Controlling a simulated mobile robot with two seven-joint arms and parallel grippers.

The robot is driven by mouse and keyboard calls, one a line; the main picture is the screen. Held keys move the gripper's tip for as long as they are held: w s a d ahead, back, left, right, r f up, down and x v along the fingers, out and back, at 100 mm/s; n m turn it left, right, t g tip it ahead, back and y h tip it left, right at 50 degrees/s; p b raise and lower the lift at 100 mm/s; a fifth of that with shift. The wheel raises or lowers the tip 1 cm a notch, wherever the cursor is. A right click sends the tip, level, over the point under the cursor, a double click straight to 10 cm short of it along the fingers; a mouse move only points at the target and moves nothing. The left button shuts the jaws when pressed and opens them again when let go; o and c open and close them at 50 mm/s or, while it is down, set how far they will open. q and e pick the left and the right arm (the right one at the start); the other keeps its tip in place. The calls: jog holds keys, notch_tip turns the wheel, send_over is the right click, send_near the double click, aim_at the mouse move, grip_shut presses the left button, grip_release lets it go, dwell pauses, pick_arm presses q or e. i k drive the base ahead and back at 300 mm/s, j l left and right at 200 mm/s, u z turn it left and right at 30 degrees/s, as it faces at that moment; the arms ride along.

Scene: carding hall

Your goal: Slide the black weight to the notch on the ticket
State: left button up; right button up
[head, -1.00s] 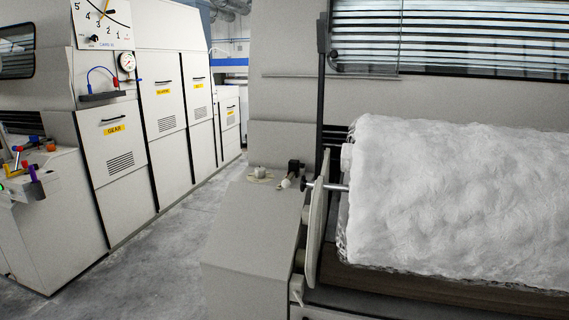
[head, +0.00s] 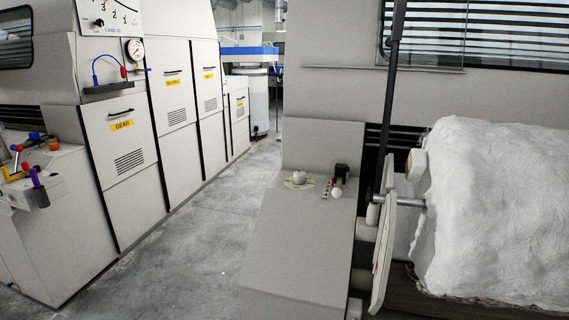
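Neither of my grippers is in view. I cannot make out with certainty the black weight or the ticket with its notch. A small black block (head: 341,173) stands on top of the grey cabinet beside the fleece roll; whether it is the weight cannot be told. A dark upright bar (head: 391,100) rises next to the roll's end, and a metal shaft (head: 411,202) sticks out of the roll toward it. No readable ticket shows near them.
The grey cabinet (head: 297,240) carries a round knob (head: 299,177). The white fleece roll (head: 500,210) fills the right. Machine cabinets with a GEAR label (head: 122,125) and a gauge (head: 134,50) line the left. A tool holder (head: 38,196) stands far left. The concrete aisle (head: 215,215) is clear.

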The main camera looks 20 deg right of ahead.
aim_at(340, 169)
jog(key=i+j+u, duration=0.15)
jog(key=u, duration=0.2)
jog(key=i+u, duration=0.7)
jog(key=i+j+z, duration=0.15)
jog(key=i, duration=0.45)
jog(key=i+j+z, duration=0.15)
jog(key=i, duration=0.45)
jog(key=i+z, duration=0.25)
jog(key=z, duration=0.15)
jog(key=i+z, duration=0.5)
jog(key=z, duration=0.25)
jog(key=i+z, duration=0.2)
jog(key=z, duration=0.15)
jog(key=i+j+z, duration=0.15)
jog(key=z, duration=0.25)
jog(key=i+j+z, duration=0.2)
jog(key=z, duration=0.15)
